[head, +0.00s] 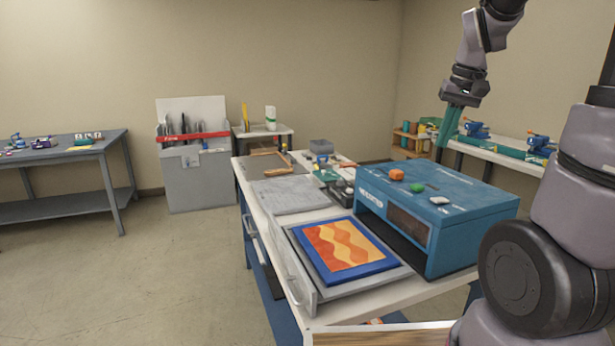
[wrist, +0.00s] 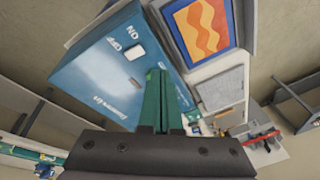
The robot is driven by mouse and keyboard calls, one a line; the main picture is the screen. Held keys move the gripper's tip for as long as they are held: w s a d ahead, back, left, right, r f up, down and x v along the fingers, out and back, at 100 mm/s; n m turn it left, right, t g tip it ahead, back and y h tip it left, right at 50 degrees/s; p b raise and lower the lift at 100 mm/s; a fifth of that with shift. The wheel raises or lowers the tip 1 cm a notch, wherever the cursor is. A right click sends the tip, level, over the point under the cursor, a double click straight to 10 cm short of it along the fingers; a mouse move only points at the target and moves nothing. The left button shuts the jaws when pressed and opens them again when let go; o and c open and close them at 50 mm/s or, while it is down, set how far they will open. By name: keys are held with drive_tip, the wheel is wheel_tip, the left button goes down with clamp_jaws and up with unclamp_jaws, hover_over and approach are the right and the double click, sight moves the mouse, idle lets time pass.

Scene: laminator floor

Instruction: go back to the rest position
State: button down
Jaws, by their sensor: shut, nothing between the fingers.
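My gripper (head: 449,127) hangs from my arm above and behind the blue laminator, at the upper right of the head view. Its green fingers (wrist: 161,98) are together in the wrist view with nothing between them. The blue laminator (head: 470,237) stands on the white-topped workbench with orange and green buttons and a white switch on top; it also shows in the wrist view (wrist: 100,85). A blue-bordered panel with an orange and yellow wave pattern (head: 343,250) lies flat on the tray (head: 305,262) in front of the laminator's slot.
A grey slab (head: 289,195) and several small tools lie farther back on the bench. A grey table (head: 65,152) stands at the left and a grey bin (head: 195,180) by the back wall. A white bench (head: 500,152) is at the right. The floor at left is clear.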

drive_tip(key=s+a+r+t, duration=0.2)
drive_tip(key=s+a+r, duration=0.1)
drive_tip(key=s, duration=0.4)
drive_tip(key=s+a+r+m+t, duration=0.1)
drive_tip(key=s+a+r+t, duration=0.1)
drive_tip(key=s+a+r, duration=0.2)
drive_tip(key=shift+s+a+y, duration=0.3)
drive_tip(key=shift+s+y, duration=0.1)
drive_tip(key=shift+s, duration=0.95)
